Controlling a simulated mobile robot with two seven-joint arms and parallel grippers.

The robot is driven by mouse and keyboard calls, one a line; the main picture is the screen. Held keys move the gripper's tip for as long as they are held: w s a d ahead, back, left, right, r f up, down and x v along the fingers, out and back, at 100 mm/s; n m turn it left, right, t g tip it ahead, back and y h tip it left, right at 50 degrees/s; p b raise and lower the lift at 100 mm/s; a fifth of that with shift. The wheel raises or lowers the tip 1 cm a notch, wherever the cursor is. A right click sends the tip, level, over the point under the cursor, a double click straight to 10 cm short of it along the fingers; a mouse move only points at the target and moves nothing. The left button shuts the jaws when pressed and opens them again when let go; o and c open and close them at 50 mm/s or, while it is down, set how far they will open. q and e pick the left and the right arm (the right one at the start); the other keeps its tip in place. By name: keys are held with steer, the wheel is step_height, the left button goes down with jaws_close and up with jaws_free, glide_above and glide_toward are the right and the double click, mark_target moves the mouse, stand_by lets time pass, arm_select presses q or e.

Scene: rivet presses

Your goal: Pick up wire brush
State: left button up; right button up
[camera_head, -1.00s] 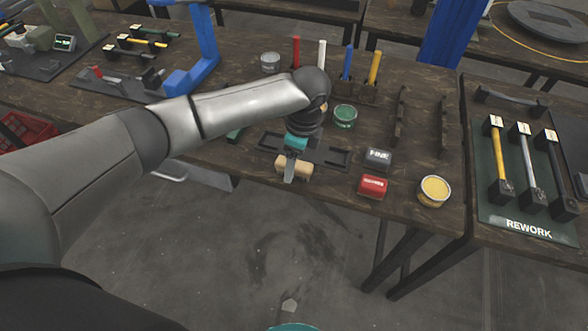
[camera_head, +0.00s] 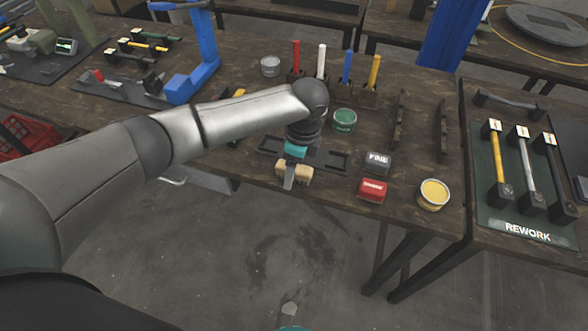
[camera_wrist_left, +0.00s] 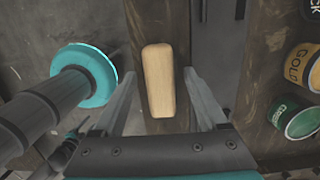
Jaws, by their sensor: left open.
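The wire brush (camera_head: 298,173) shows as a pale wooden block near the front edge of the bench, and no bristles are visible. My left gripper (camera_head: 288,175) is right at it, reaching down from above. In the left wrist view the wooden block (camera_wrist_left: 158,80) lies lengthwise between the two spread fingers of the left gripper (camera_wrist_left: 160,85). Gaps show on both sides, so the fingers look apart from it. In the head view a finger covers part of the block.
A shallow black tray (camera_head: 330,160) lies just behind. To the right are a dark FINE block (camera_head: 376,162), a red block (camera_head: 372,189) and a yellow-filled tin (camera_head: 433,194). A green tin (camera_head: 344,120) and upright coloured handles (camera_head: 347,65) stand behind.

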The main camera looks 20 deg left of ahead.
arm_select(q)
steer(key=shift+c, duration=0.2)
jaws_close()
stand_by(0.4)
